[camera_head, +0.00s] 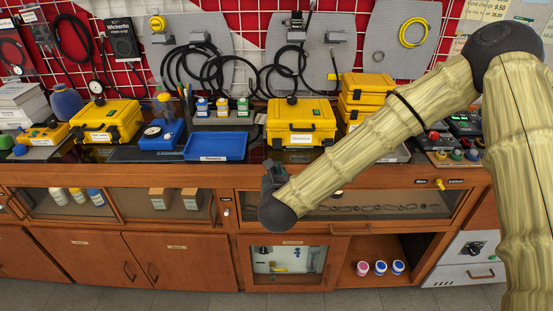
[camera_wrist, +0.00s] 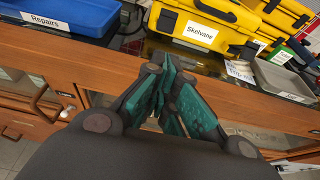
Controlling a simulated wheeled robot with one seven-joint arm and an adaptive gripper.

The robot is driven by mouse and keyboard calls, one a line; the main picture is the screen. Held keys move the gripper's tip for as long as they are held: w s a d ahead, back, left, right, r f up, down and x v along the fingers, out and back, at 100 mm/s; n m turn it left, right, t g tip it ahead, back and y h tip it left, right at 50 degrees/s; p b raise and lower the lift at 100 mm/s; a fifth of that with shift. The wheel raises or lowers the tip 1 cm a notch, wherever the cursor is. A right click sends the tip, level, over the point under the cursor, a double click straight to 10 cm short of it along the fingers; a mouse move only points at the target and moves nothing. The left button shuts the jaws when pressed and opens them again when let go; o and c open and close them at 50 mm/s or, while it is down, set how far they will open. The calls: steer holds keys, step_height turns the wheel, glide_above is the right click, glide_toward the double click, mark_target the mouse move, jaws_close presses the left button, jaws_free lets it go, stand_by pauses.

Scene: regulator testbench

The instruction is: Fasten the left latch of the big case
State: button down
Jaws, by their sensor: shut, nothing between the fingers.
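A large yellow case (camera_head: 301,118) with a dark top handle and a white front label stands on the bench in the middle of the head view. It also shows in the wrist view (camera_wrist: 205,25), where its label reads "Skelvane". Its lid looks lowered; the latch state is too small to tell. A second yellow case (camera_head: 107,118) stands farther left; the pictures do not tell which one the task means. My gripper (camera_head: 272,172) is shut and empty in front of the bench edge, below and left of the middle case, apart from it. Its teal fingers (camera_wrist: 165,72) meet in the wrist view.
A blue "Repairs" tray (camera_head: 215,147) lies left of the middle case. Stacked yellow cases (camera_head: 364,92) stand to its right, partly behind my arm. The wooden bench front (camera_head: 200,175) runs below my fingertips. Cables (camera_head: 205,75) hang behind.

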mark_target(277, 143)
steer(key=shift+p+x, duration=1.3)
steer(key=shift+x, duration=3.7)
